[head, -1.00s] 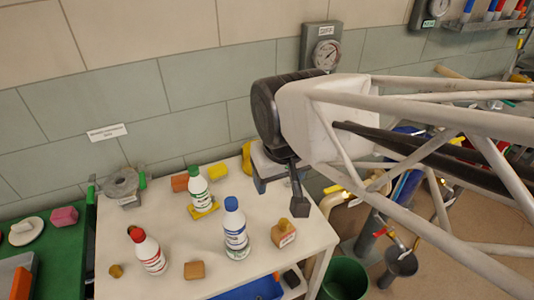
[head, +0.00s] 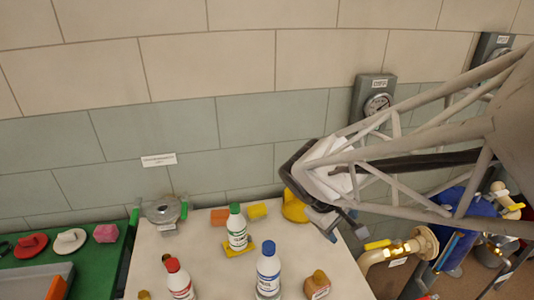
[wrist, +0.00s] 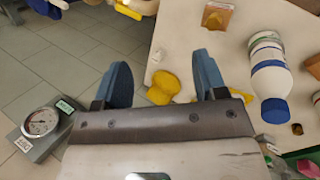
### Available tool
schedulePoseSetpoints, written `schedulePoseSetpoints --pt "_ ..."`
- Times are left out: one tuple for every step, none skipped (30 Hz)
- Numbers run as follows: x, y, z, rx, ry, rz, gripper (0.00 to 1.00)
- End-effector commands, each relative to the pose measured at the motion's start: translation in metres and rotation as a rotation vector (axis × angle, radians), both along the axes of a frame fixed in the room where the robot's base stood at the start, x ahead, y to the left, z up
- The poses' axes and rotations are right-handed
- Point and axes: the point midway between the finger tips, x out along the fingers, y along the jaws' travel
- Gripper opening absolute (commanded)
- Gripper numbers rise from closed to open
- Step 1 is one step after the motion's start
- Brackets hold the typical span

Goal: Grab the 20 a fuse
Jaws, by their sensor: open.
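My gripper (wrist: 161,62) is open and empty, its two blue-grey fingers spread in the wrist view. In the head view the gripper (head: 345,222) is by the back right part of the white table (head: 205,262), partly hidden by my arm. I see no readable 20 A marking, so I cannot tell which thing is the fuse. A small orange-brown block with a pale label (head: 317,285) stands on the table's right side; it also shows in the wrist view (wrist: 217,16), beyond the fingers. A yellow object (wrist: 163,87) shows between the fingers, apparently below them.
Bottles with red (head: 179,280), green (head: 237,230) and blue (head: 268,270) caps stand on the table. Orange (head: 219,216) and yellow (head: 257,211) blocks lie at the back near the wall. A gauge (head: 377,104) hangs on the wall; pipes (head: 408,246) stand right of the table.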

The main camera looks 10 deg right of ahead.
Motion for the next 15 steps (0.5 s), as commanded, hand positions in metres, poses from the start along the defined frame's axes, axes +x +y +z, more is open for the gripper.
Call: schedulePoseSetpoints --pt "0.007 -0.006 -0.009 -0.039 0.035 0.034 0.65" --pt "0.011 -0.010 -0.012 -0.063 0.054 0.057 0.65" --pt "0.017 -0.015 -0.018 -0.095 0.079 0.088 0.65" --pt "0.021 -0.018 -0.022 -0.119 0.099 0.112 0.65" --pt "0.025 -0.022 -0.026 -0.143 0.117 0.136 0.65" --pt "0.031 -0.026 -0.032 -0.173 0.143 0.169 0.65" --pt "0.035 -0.030 -0.036 -0.197 0.162 0.194 0.65" --pt "0.040 -0.033 -0.040 -0.220 0.181 0.218 0.65" --pt "0.045 -0.037 -0.046 -0.251 0.207 0.252 0.65" --pt "0.050 -0.040 -0.051 -0.272 0.227 0.277 0.65" --pt "0.054 -0.043 -0.055 -0.295 0.245 0.302 0.65" --pt "0.061 -0.046 -0.061 -0.323 0.269 0.337 0.65" --pt "0.065 -0.049 -0.066 -0.344 0.288 0.365 0.65" --pt "0.070 -0.051 -0.070 -0.365 0.307 0.391 0.65" --pt "0.076 -0.054 -0.077 -0.392 0.331 0.427 0.65"
